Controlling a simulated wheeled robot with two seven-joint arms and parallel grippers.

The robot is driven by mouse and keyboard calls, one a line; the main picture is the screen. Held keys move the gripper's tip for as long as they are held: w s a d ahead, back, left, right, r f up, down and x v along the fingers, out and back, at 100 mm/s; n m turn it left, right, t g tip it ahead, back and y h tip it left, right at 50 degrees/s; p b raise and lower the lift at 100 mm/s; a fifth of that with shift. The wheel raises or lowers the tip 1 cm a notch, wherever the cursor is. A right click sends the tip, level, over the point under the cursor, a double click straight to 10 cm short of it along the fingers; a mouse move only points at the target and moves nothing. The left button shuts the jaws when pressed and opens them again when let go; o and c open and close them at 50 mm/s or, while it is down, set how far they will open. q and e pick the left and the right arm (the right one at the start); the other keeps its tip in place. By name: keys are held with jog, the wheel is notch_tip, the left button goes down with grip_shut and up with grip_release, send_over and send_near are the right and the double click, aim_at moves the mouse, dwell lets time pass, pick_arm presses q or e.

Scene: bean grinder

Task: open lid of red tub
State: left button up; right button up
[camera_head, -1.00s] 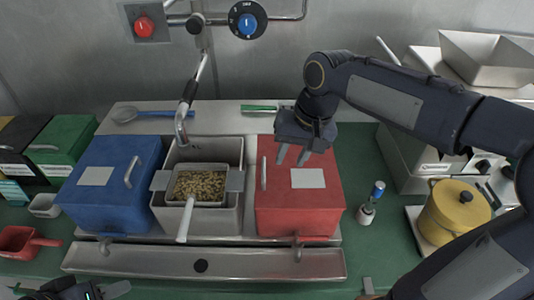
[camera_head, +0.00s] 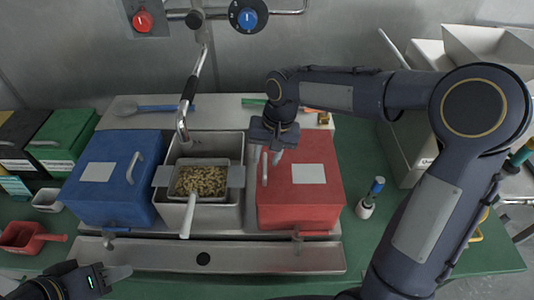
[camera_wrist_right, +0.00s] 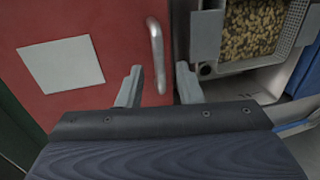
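The red tub (camera_head: 301,207) stands right of the middle of the steel stand, with its red lid (camera_head: 318,192) down flat. The lid has a pale label and a thin metal handle (camera_head: 265,170) along its left edge. My right gripper (camera_head: 265,160) is over that handle in the head view. In the right wrist view, the right gripper's fingers (camera_wrist_right: 157,88) are spread apart, with the handle (camera_wrist_right: 157,55) just ahead and between them, not gripped. My left gripper (camera_head: 110,275) is at the lower left, far from the tub; its fingers are only partly visible.
Left of the red tub is a steel basin holding a strainer of beans (camera_head: 200,181) with a pale handle. A blue tub (camera_head: 112,190) stands further left. A small blue-topped bottle (camera_head: 370,198) stands right of the red tub. A steel rail (camera_head: 150,254) runs in front.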

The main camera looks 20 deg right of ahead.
grip_shut()
jog(key=shift+r, duration=0.1)
dwell(0.3)
